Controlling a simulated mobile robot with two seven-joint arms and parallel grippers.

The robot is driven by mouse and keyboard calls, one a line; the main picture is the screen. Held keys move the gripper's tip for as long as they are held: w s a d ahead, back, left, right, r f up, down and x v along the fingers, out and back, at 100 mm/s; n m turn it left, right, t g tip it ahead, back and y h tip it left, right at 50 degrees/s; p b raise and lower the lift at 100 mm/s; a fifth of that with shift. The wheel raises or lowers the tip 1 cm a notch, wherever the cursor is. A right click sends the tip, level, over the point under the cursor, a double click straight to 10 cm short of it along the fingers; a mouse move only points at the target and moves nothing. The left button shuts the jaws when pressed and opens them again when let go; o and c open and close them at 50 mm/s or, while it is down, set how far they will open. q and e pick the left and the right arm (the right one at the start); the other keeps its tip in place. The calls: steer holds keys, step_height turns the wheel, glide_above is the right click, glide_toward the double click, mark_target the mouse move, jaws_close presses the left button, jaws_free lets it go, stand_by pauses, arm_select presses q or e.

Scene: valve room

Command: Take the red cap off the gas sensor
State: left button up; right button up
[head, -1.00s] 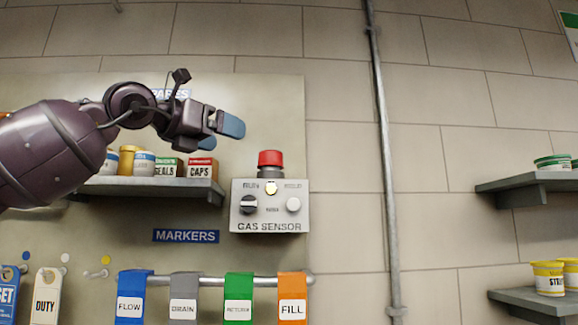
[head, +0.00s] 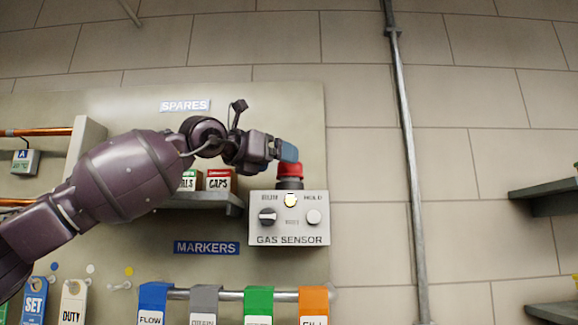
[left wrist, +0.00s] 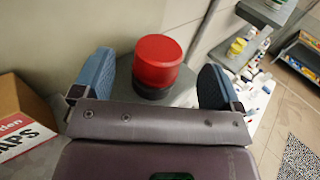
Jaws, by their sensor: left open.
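The gas sensor (head: 289,219) is a grey box on the wall panel with a dark knob, a lit yellow lamp and a pale button. The red cap (head: 289,169) sits on a dark neck on top of it. My left gripper (head: 280,158) is at the cap, its blue fingers partly covering the cap's upper left in the head view. In the left wrist view the red cap (left wrist: 157,60) stands between the two blue fingers of the open left gripper (left wrist: 152,82), with a visible gap on each side. My right gripper is not in view.
A shelf (head: 205,201) left of the sensor holds a CAPS box (head: 219,181), which also shows close by in the left wrist view (left wrist: 20,125). Coloured tags hang on a rail (head: 180,295) below. A vertical pipe (head: 404,130) runs down the wall at right.

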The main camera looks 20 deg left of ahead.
arm_select(q)
steer(key=shift+p+x, duration=0.3)
steer(key=shift+x, duration=1.3)
steer(key=shift+r, duration=0.1)
steer(key=c, duration=1)
